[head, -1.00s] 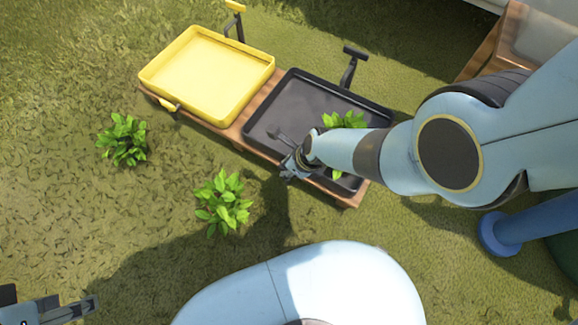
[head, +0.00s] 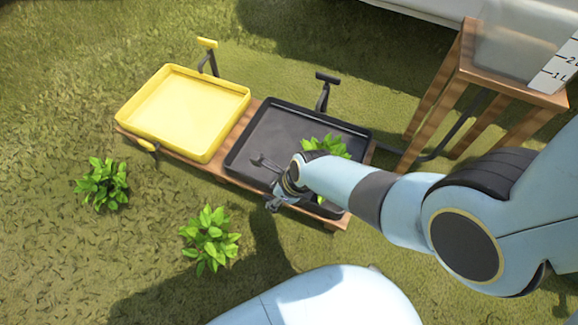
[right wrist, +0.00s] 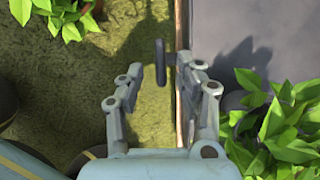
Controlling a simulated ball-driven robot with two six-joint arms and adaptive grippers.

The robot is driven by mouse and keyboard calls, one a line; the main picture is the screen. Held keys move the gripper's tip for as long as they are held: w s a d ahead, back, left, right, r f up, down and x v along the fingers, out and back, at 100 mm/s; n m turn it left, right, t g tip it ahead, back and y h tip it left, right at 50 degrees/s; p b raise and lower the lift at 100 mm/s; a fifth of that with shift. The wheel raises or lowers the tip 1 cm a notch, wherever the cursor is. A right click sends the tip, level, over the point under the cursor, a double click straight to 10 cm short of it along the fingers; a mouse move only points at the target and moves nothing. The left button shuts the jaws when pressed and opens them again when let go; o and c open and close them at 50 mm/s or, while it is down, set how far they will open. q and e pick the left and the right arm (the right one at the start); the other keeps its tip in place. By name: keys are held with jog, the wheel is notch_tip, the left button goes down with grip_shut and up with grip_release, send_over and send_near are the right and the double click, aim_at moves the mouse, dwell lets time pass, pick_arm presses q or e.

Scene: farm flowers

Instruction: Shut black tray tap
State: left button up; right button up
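The black tray (head: 262,135) sits on a wooden stand. My right gripper (head: 267,183) is at its front edge in the head view, one finger over the tray and one beyond the rim. In the right wrist view my right gripper (right wrist: 162,80) is open. A small dark upright lever (right wrist: 160,62), which looks like the black tray tap, shows between its fingertips, beside the tray's edge. I cannot tell whether a finger touches it. The tap is hidden or too small to make out in the head view. My left gripper is not in view.
The yellow tray (head: 128,112) stands left of the black one, with a yellow tap (head: 147,147) at its front. A black-handled spout (head: 322,95) stands behind the black tray. Leafy plants (head: 210,240) grow in front. A wooden table (head: 465,45) stands back right.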

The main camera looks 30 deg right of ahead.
jog(key=v, duration=0.9)
jog(key=shift+r, duration=0.2)
jog(key=shift+s+d, duration=0.1)
jog(key=shift+s, duration=0.05)
